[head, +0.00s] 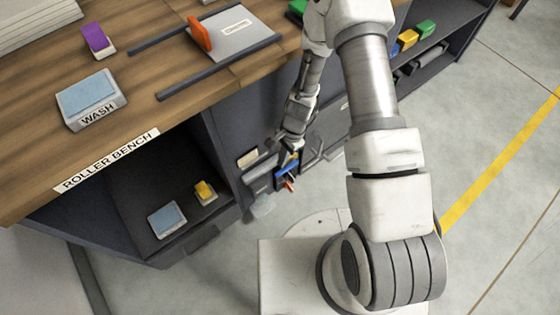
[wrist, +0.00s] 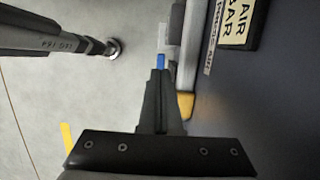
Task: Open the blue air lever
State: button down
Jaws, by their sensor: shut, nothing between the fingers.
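The blue air lever (wrist: 161,62) shows as a small blue piece just past my fingertips in the wrist view. In the head view a blue part (head: 285,173) sits low on the bench front, partly hidden by my gripper (head: 288,160). My gripper also shows in the wrist view (wrist: 159,76); its fingers are together with nothing between them, right in front of the blue piece. I cannot tell whether they touch it. A black and cream label with "AIR" (wrist: 240,24) is on the dark panel to the right.
A pale bar (wrist: 190,55) with a yellow end (wrist: 186,105) runs along the panel, close to the right of my fingers. The roller bench (head: 140,110) holds a wash box (head: 90,100). An open shelf (head: 140,205) is below.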

aim_at(282, 171)
notch_tip(282, 171, up, 11)
jog(key=p, duration=0.3)
jog(key=shift+f, duration=0.15)
jog(key=shift+s, duration=0.1)
